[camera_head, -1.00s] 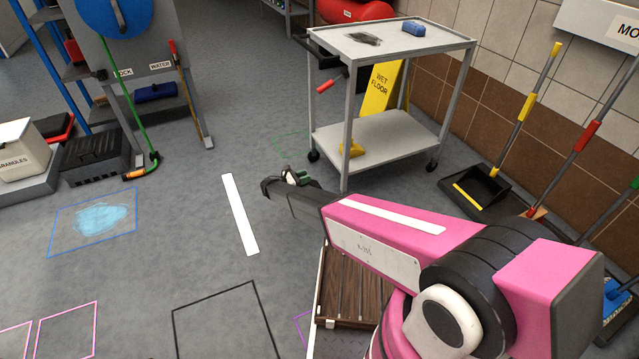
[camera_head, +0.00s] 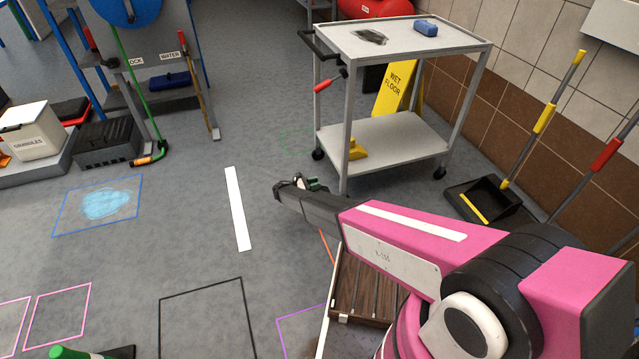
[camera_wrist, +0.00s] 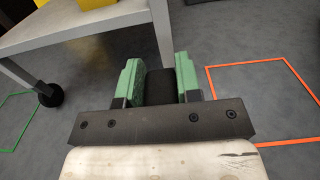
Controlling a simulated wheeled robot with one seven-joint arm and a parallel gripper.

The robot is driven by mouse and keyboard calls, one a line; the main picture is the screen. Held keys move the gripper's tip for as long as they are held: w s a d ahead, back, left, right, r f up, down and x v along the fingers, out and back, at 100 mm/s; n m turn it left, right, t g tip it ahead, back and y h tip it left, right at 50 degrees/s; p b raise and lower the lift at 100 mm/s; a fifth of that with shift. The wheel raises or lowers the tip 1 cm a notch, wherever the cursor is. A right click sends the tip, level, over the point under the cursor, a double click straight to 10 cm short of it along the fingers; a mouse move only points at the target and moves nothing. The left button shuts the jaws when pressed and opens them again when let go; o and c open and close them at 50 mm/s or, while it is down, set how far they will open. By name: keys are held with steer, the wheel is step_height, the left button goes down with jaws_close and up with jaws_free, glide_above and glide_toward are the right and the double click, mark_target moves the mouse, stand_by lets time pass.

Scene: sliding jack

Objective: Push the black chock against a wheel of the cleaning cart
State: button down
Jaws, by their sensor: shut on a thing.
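The black chock (camera_wrist: 158,88) is between the green fingers of my gripper (camera_wrist: 161,76) in the wrist view. My gripper is shut on it, low near the floor. In the head view my gripper (camera_head: 308,184) is partly hidden by my arm, in front of the cart's near leg. The grey two-shelf cleaning cart (camera_head: 400,134) stands at the upper middle. Its left black wheel (camera_head: 318,154) and right wheel (camera_head: 439,173) show. One wheel (camera_wrist: 50,94) is left of my gripper in the wrist view, apart from the chock. The near wheel is hidden.
A green floor outline (camera_head: 296,139) lies left of the cart. An orange outline (camera_wrist: 262,64) lies right of my gripper. A slatted wooden pallet-like thing (camera_head: 365,290) is beneath my arm. A black dustpan (camera_head: 488,200) stands right of the cart. The floor left of my gripper is clear.

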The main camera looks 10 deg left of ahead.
steer(key=shift+f, duration=5.6)
steer(key=shift+x, duration=2.15)
steer(key=c, duration=0.7)
jaws_free()
steer(key=shift+f, duration=0.15)
steer(key=shift+c, duration=0.2)
